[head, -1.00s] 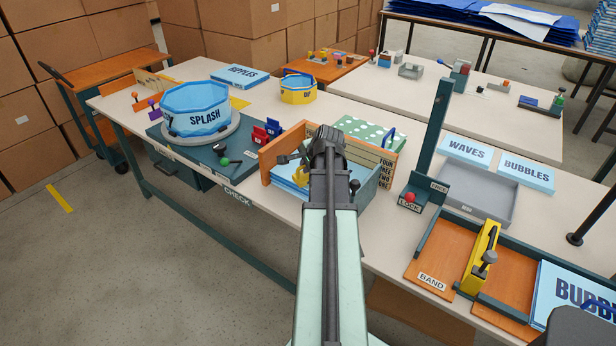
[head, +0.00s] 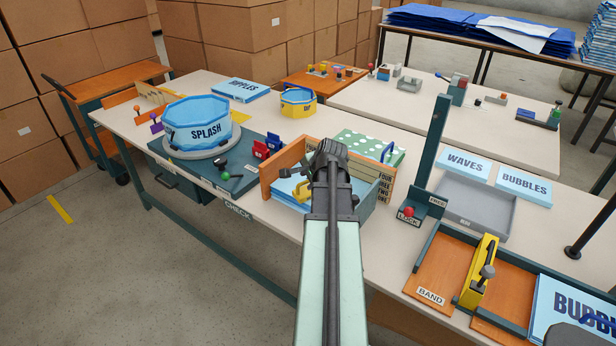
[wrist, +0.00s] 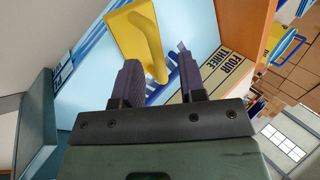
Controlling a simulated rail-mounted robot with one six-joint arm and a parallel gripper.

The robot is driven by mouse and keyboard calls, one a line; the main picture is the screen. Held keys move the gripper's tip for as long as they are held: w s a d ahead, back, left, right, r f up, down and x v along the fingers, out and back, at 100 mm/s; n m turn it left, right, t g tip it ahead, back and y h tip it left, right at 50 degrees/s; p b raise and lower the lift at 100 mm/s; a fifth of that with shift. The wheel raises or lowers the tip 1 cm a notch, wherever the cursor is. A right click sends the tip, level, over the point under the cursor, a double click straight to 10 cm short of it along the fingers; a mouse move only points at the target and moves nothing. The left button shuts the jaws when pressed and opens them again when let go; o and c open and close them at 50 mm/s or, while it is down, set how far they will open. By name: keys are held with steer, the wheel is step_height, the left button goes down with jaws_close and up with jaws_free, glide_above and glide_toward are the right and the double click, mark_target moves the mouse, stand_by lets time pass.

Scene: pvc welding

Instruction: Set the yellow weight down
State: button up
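The yellow weight (wrist: 130,35) is a flat plate with a curved yellow handle, seen in the wrist view. It appears to rest on the blue-and-white sheets (wrist: 195,30) inside the orange-and-blue bin. My gripper (wrist: 160,62) is open around the handle, with a finger on each side and a visible gap to the right finger.
The bin's side wall carries number words (head: 385,190). A blue SPLASH pool (head: 204,128) stands to the left on a dark board. A green dotted sheet (head: 358,147) lies behind the bin.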

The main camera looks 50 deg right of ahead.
steer(key=p+v, duration=0.6)
steer(key=v, duration=0.3)
steer(key=shift+r, duration=0.3)
steer(key=w+a+f+n+g+y, duration=0.1)
steer(key=w+a+n, duration=0.3)
steer(key=a, duration=0.5)
steer(key=w+a+f+n+g+y, duration=0.1)
steer(key=w+a+n, duration=0.25)
steer(key=a, duration=0.45)
steer(key=w+a+n+g+y, duration=0.15)
steer(key=w+a+n, duration=0.3)
steer(key=a, duration=0.45)
steer(key=s+a+n+g, duration=0.3)
steer(key=a+n, duration=0.7)
steer(key=a, duration=0.8)
steer(key=shift+a+f+h+p, duration=0.2)
steer(key=shift+f+h+p, duration=0.15)
steer(key=shift+h, duration=0.1)
steer(key=shift+s, duration=0.15)
